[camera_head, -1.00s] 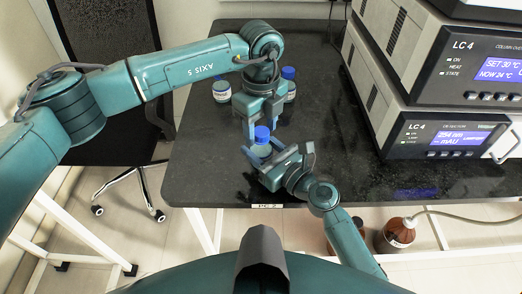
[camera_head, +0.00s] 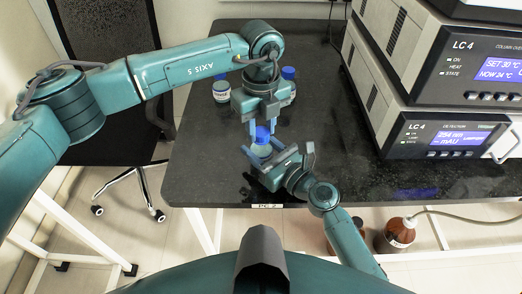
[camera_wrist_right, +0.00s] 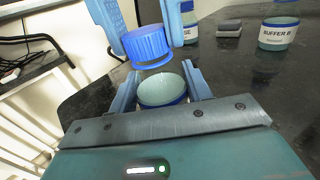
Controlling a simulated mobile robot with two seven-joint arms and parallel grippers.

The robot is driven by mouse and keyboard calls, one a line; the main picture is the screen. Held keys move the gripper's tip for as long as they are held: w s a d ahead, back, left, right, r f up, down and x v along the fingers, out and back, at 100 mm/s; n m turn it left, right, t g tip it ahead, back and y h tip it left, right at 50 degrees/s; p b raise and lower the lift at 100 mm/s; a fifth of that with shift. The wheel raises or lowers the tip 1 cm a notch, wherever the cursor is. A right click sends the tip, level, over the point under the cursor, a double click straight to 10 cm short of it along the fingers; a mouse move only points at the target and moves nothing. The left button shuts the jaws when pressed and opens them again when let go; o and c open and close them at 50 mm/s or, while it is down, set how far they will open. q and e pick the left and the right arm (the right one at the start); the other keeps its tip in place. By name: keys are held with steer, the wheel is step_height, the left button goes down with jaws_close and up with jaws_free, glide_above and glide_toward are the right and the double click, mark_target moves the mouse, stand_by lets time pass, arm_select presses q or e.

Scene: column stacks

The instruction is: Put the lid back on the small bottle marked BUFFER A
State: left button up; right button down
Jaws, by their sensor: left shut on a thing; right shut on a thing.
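A small bottle (camera_head: 261,150) with a blue band and an open mouth stands between the fingers of my right gripper (camera_head: 262,152), which is shut on it. Its open mouth (camera_wrist_right: 162,88) shows in the right wrist view. I cannot read its label. My left gripper (camera_head: 262,128) is shut on a blue ribbed lid (camera_head: 262,135) from above. The lid (camera_wrist_right: 148,46) hangs above the mouth with a gap between them, and looks tilted and a little to the left in the right wrist view.
Two blue-capped bottles stand behind, one at left (camera_head: 222,92) and one at right (camera_head: 289,86); a bottle (camera_wrist_right: 279,34) in the wrist view reads BUFFER B. LC 4 instruments (camera_head: 440,130) fill the right side. The black bench (camera_head: 335,150) is clear between.

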arm_select(q)
steer(key=m, duration=0.4)
steer(key=shift+m, duration=0.3)
steer(key=m, duration=0.8)
steer(key=shift+m, duration=0.4)
steer(key=m, duration=0.8)
steer(key=shift+m, duration=0.3)
steer(key=m, duration=0.4)
steer(key=shift+m, duration=0.3)
steer(key=m, duration=0.7)
steer(key=shift+m, duration=0.4)
steer(key=o, duration=1.2)
steer(key=shift+c, duration=0.2)
step_height(320, 180, up, 12)
